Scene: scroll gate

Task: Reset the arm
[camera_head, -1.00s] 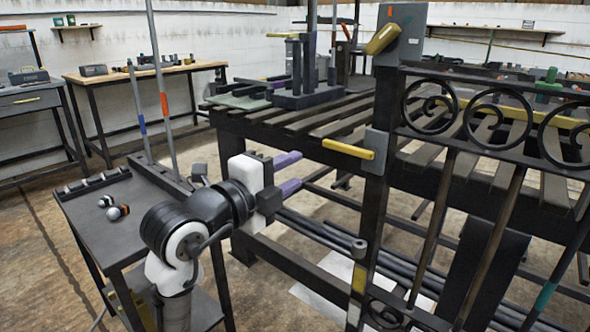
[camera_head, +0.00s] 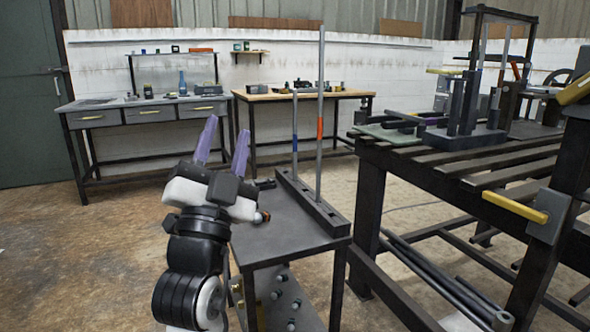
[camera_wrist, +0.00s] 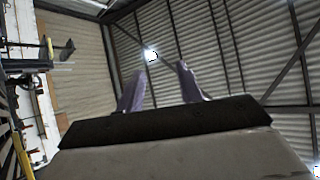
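My gripper (camera_head: 223,145) points upward, left of the small dark side table, with its two purple fingers spread apart and nothing between them. In the wrist view the two fingers (camera_wrist: 160,88) also stand apart, with the corrugated ceiling behind them. My gripper touches nothing that I can see. Part of the side table's top is hidden behind my gripper and wrist.
The dark side table (camera_head: 275,245) holds a rack (camera_head: 312,203) with two upright rods. The slatted workbench (camera_head: 430,170) with a yellow-handled latch (camera_head: 515,207) is on the right. A drawer bench (camera_head: 150,118) and a wood-topped bench (camera_head: 300,95) line the wall. Floor at left is clear.

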